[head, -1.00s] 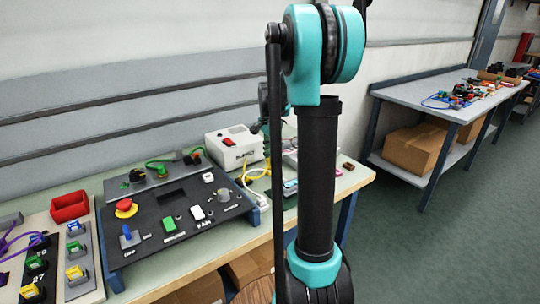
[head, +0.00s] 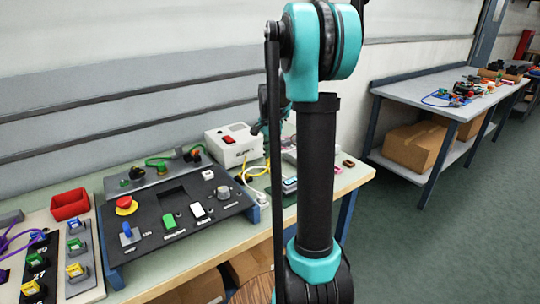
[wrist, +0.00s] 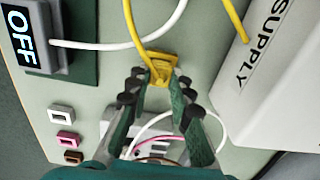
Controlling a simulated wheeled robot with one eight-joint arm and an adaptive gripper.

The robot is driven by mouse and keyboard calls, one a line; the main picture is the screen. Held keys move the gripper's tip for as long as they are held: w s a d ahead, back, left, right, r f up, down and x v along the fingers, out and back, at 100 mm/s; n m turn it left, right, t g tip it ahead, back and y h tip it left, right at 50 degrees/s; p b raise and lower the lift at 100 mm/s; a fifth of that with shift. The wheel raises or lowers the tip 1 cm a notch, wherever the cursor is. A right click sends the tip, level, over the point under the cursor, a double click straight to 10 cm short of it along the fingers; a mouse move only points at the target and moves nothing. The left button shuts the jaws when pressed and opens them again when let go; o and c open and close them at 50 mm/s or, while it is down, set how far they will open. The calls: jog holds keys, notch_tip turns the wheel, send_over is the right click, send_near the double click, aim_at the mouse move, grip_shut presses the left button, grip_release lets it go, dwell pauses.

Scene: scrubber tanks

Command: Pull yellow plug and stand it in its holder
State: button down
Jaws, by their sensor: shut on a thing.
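The yellow plug (wrist: 162,64) sits between the fingertips of my gripper (wrist: 159,86) in the wrist view, with a yellow cable (wrist: 132,28) running up from it. My gripper is shut on the plug. The plug's lower end is hidden, so I cannot tell whether it sits in a socket. In the head view, yellow cable (head: 258,168) shows beside the white supply box (head: 232,145); the plug cannot be made out there. I cannot identify its holder with certainty.
The supply box (wrist: 280,90) stands close right of the gripper in the wrist view. The OFF switch box (wrist: 38,35) is upper left. White (wrist: 61,114), pink (wrist: 68,140) and brown (wrist: 73,157) blocks line the left edge. White cables loop around the gripper.

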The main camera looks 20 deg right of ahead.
jog(key=shift+f, duration=0.3)
jog(key=c, duration=1.3)
grip_release()
jog(key=shift+o, duration=0.4)
jog(key=o, duration=0.4)
jog(key=shift+o, duration=0.2)
jog(key=shift+r, duration=0.15)
jog(key=shift+r, duration=4.15)
